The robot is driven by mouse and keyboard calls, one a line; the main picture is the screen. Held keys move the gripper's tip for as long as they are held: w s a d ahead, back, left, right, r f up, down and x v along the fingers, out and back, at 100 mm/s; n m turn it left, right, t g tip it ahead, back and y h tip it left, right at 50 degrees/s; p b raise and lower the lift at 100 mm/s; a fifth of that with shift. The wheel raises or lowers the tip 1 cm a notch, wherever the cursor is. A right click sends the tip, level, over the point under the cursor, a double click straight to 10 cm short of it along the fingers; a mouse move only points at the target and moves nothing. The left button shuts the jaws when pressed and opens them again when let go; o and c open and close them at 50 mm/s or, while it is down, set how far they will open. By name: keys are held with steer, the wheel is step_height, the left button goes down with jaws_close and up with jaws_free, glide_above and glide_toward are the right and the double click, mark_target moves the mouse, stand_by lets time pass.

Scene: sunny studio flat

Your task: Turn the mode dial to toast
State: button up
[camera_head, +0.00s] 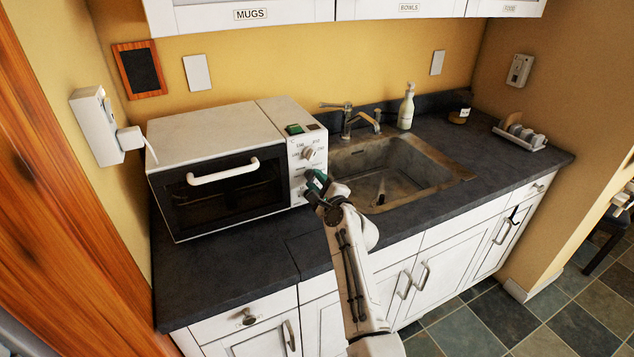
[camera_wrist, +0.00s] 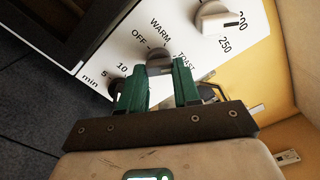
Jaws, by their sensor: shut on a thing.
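The white toaster oven (camera_head: 215,135) stands on the counter, with its control panel on the right of its glass door. My gripper (camera_head: 317,184) is at the lower part of this panel and hides the mode dial in the head view. In the wrist view the mode dial (camera_wrist: 159,58) is a small grey-brown knob with OFF, WARM and TOAST printed around it. The green fingers of my gripper (camera_wrist: 159,70) are shut on the dial, one on each side. Its pointer mark is too unclear to read.
In the wrist view the temperature dial (camera_wrist: 214,17) is beyond the mode dial, and the dark timer knob (camera_wrist: 117,88) is beside the left finger. The oven door handle (camera_head: 223,171) sticks out at left. A sink (camera_head: 385,170) lies right of the oven.

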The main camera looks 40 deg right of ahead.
steer(key=shift+f, duration=0.15)
steer(key=o, duration=1.1)
steer(key=shift+c, duration=0.2)
steer(key=shift+s, duration=0.1)
steer(key=p+v, duration=0.1)
steer(key=v, duration=0.9)
steer(key=shift+s, duration=0.35)
steer(key=shift+a, duration=0.1)
steer(key=s+a+f+n+g+y, duration=0.2)
steer(key=s+a+f+n+g, duration=0.15)
steer(key=s+a+n, duration=0.4)
steer(key=s+a+f+n+g+y, duration=0.1)
steer(key=s+a+f+n+g, duration=0.1)
steer(key=s+a+n+g, duration=0.55)
steer(key=s+a+f+n+g+y, duration=0.15)
steer(key=s+a+n, duration=0.25)
steer(key=s+n, duration=0.65)
steer(key=s+d+f+g+b, duration=0.1)
steer(key=s+f+g, duration=0.3)
steer(key=s+f, duration=0.4)
steer(key=shift+s+d+f+n+b, duration=0.25)
steer(key=shift+s+f+n+b, duration=0.15)
steer(key=shift+f+n, duration=0.1)
